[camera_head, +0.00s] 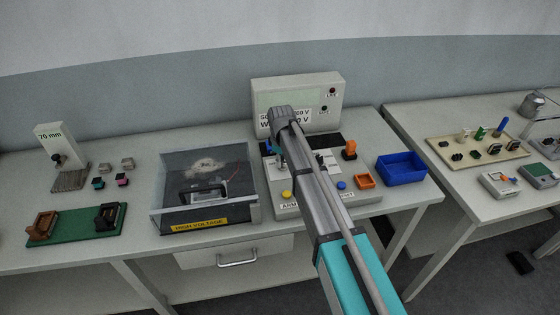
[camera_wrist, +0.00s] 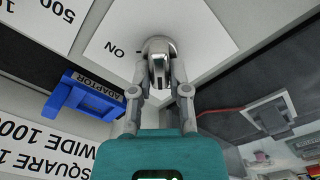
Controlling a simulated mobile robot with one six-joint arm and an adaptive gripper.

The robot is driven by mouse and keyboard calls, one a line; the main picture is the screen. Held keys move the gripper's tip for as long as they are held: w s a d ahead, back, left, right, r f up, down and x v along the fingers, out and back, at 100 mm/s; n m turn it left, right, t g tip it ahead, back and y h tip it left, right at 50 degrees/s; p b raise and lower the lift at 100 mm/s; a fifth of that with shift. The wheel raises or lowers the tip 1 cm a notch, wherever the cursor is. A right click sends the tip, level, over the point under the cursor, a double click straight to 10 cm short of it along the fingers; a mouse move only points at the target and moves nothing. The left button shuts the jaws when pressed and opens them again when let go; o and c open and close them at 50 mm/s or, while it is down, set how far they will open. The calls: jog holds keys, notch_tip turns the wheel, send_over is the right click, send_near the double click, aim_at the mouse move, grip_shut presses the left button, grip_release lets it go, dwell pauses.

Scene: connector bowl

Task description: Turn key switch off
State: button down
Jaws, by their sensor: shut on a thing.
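The key switch (camera_wrist: 158,48) is a round metal piece with a narrow key part, on a white label marked ON, in the wrist view. My gripper (camera_wrist: 160,78) is shut on the key, one finger on either side of it. The key's exact angle is hard to tell. In the head view my arm hides the key switch. My gripper is mostly hidden there too, low over the grey control panel (camera_head: 286,209).
A blue adaptor (camera_wrist: 84,97) stands beside the fingers. The clear high-voltage box (camera_head: 207,188) is left of the panel. The meter housing (camera_head: 330,93) rises behind.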

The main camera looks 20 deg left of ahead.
jog(key=shift+s+a, duration=0.15)
jog(key=c, duration=0.6)
grip_release()
jog(key=shift+r, duration=0.1)
